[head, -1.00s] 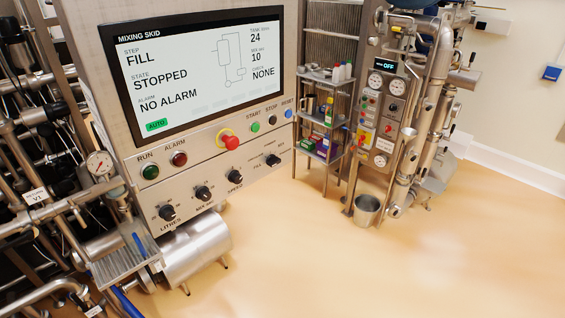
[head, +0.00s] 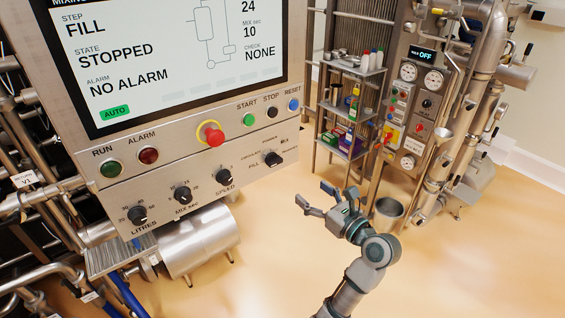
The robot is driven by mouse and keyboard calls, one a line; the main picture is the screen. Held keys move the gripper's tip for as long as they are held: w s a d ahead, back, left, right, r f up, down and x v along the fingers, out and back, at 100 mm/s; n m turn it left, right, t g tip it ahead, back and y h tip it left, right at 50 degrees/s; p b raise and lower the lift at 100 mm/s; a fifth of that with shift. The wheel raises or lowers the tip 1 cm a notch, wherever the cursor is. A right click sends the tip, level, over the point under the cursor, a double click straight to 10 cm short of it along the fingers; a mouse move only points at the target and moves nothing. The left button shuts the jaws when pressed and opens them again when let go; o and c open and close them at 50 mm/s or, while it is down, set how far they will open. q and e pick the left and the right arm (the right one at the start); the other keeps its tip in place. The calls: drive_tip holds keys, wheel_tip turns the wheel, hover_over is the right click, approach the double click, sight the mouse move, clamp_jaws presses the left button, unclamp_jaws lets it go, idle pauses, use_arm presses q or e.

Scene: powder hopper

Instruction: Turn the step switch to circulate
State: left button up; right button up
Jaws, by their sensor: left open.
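The step switch (head: 273,158) is a black knob at the right end of the lower row on the mixing skid's panel. FILL is printed at its lower left and CIRCULATE at its upper left; its exact pointer direction is too small to tell. The screen (head: 170,55) reads STEP FILL, STOPPED and NO ALARM. My left gripper (head: 318,200) is open and empty, below and to the right of the switch and apart from it. Its fingers point up and left. My right gripper is not in view.
Other knobs for litres (head: 137,215), mix seconds (head: 182,195) and speed (head: 223,176) sit left of the switch. A red emergency button (head: 212,135) is above. A shelf rack (head: 350,110) and a steel bucket (head: 388,214) stand behind my gripper. The floor in front is clear.

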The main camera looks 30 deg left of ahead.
use_arm(q)
drive_tip(key=p, duration=0.2)
approach(277, 164)
drive_tip(key=x, duration=0.5)
drive_tip(key=shift+w, duration=0.1)
drive_tip(key=x, duration=0.3)
drive_tip(key=shift+w+a+r, duration=0.1)
drive_tip(key=shift+a, duration=0.25)
drive_tip(key=shift+w+a, duration=0.35)
drive_tip(key=shift+a, duration=0.05)
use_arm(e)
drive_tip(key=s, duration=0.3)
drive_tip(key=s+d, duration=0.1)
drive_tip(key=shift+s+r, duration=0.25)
use_arm(q)
drive_tip(key=shift+s+a, duration=0.1)
drive_tip(key=c, duration=1.2)
drive_tip(key=shift+o, duration=0.2)
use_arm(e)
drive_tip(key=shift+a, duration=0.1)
use_arm(q)
drive_tip(key=shift+p, duration=0.4)
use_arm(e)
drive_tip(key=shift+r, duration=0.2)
